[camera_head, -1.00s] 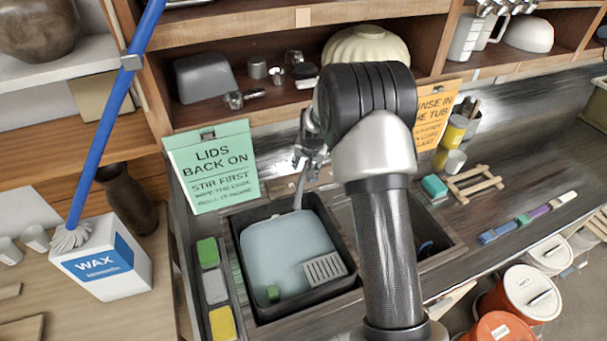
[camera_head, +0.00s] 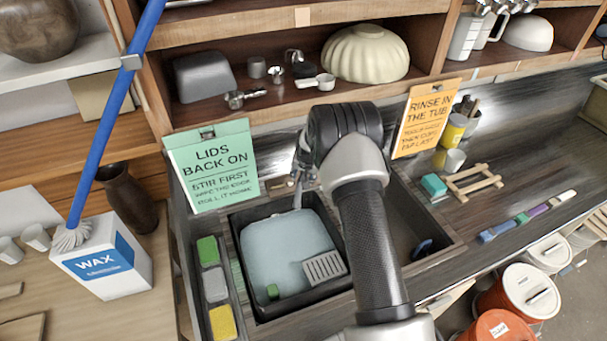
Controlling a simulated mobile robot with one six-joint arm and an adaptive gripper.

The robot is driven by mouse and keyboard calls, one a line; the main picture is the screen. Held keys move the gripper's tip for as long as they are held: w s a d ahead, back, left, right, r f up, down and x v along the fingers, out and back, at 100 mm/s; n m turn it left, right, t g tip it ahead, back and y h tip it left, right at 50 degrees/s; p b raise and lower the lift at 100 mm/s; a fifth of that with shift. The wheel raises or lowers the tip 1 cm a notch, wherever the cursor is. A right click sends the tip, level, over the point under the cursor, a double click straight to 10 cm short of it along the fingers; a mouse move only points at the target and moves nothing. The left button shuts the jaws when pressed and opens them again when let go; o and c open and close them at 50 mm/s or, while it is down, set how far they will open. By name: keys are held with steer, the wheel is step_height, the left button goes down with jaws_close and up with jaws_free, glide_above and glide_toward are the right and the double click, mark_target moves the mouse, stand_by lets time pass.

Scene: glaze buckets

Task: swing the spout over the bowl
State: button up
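The metal spout (camera_head: 297,196) shows as a short grey piece at the back edge of the left basin, pointing down toward the pale blue water. Its upper part is hidden behind my gripper and wrist. The left basin (camera_head: 246,297) is a dark tub holding bluish water. The right bowl of the sink (camera_head: 403,224) is dark and partly hidden by my arm. My gripper (camera_head: 299,174) is at the spout, mostly hidden by my own wrist. I cannot tell whether its fingers touch the spout or are closed.
A grey slotted piece (camera_head: 324,267) lies at the left basin's front right. Sponges (camera_head: 222,322) line its left side. Green (camera_head: 212,165) and orange (camera_head: 425,120) signs stand behind. A wooden rack (camera_head: 473,183) sits on the right counter.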

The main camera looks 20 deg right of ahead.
jaws_close()
stand_by(0.7)
